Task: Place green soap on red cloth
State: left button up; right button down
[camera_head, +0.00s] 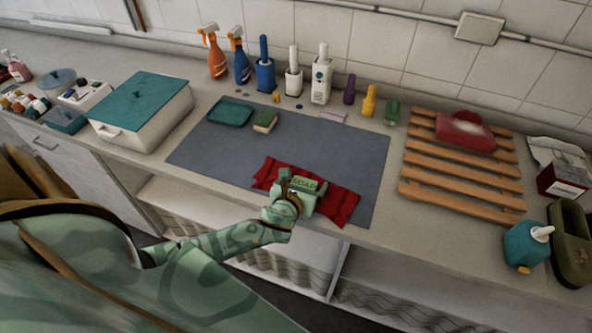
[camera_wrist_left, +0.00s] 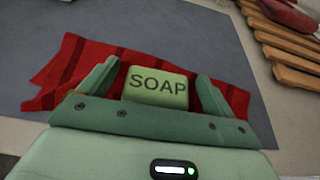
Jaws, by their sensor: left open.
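The green soap (camera_head: 303,184), a block marked SOAP, is over the red cloth (camera_head: 345,203) near the counter's front edge. In the left wrist view the soap (camera_wrist_left: 157,86) sits between the two fingers of my left gripper (camera_wrist_left: 155,84), with the red cloth (camera_wrist_left: 85,65) spread beneath and around it. The fingers are apart, with small gaps beside the soap. My left gripper also shows in the head view (camera_head: 305,186), at the cloth. The soap appears to rest on the cloth. Its underside is hidden. My right gripper is not in view.
The cloth lies on a grey mat (camera_head: 220,150) with a teal tray (camera_head: 230,111) and a sponge (camera_head: 265,121). A wooden rack (camera_head: 458,180) stands to the right, a white bin (camera_head: 150,125) to the left. Several bottles line the wall. The mat's middle is clear.

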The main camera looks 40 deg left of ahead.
pick_arm(q)
jog(key=p+v, duration=0.1)
jog(key=v, duration=1.1)
jog(key=shift+p, duration=0.4)
